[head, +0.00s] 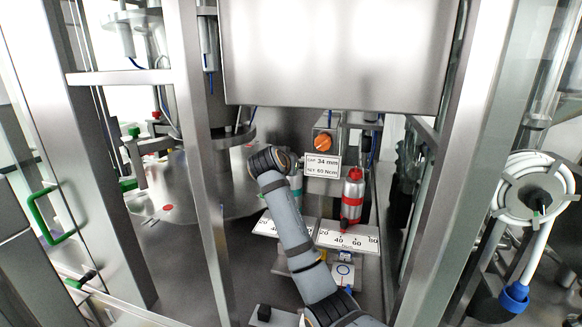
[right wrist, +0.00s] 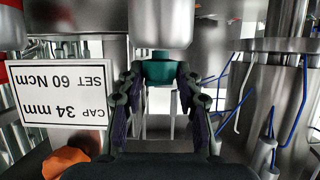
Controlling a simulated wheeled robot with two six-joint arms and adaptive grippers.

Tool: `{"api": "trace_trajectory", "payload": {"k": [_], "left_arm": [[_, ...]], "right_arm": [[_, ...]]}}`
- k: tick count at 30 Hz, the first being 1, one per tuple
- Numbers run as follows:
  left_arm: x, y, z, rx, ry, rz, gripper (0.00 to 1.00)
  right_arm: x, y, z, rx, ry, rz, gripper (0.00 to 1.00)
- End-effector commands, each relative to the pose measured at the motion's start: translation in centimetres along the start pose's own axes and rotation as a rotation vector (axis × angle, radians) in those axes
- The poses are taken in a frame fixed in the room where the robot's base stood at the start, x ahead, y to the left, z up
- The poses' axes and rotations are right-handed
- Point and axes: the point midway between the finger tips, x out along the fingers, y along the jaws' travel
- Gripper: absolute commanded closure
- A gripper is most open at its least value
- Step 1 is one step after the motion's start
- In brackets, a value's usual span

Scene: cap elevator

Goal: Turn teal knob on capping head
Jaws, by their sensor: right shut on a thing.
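The teal knob (right wrist: 160,72) sits under a silver cylinder (right wrist: 161,22) in the right wrist view, between the two fingers of my right gripper (right wrist: 160,80). The fingers are shut on the knob from both sides. In the head view a teal part (head: 296,182) shows just beside my right wrist, which hides most of the capping head there. My right arm reaches up from the bottom of that view. My left gripper is not in view.
A white sign (head: 322,165) reads 34 mm and 60 Ncm, below an orange knob (head: 323,143). A red and silver cylinder (head: 353,195) stands to the right, above a scale plate (head: 347,238). A steel box (head: 335,50) hangs overhead, and frame posts stand on both sides.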

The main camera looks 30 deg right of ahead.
Motion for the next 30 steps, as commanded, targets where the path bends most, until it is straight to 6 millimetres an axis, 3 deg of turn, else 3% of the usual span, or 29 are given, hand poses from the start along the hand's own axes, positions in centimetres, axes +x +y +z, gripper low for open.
{"api": "trace_trajectory", "payload": {"k": [5, 6, 8, 17, 20, 30], "left_arm": [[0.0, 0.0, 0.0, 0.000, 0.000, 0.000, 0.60], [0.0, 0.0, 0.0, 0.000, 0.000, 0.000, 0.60], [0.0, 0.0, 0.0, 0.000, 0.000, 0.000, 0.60], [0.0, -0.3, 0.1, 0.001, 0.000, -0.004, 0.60], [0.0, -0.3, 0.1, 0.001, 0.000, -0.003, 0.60], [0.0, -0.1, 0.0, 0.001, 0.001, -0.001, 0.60]], "right_arm": [[0.0, 0.0, 0.0, 0.000, 0.000, 0.002, 0.97], [0.0, 0.0, 0.0, 0.000, 0.000, 0.002, 0.63], [0.0, 0.0, 0.0, 0.000, 0.000, 0.002, 0.55], [-0.1, 0.0, 0.0, 0.000, 0.001, 0.002, 0.55], [-1.1, -0.1, -0.1, 0.000, 0.002, 0.000, 0.55], [-9.0, -0.2, 0.0, 0.003, 0.000, -0.004, 0.55]]}}
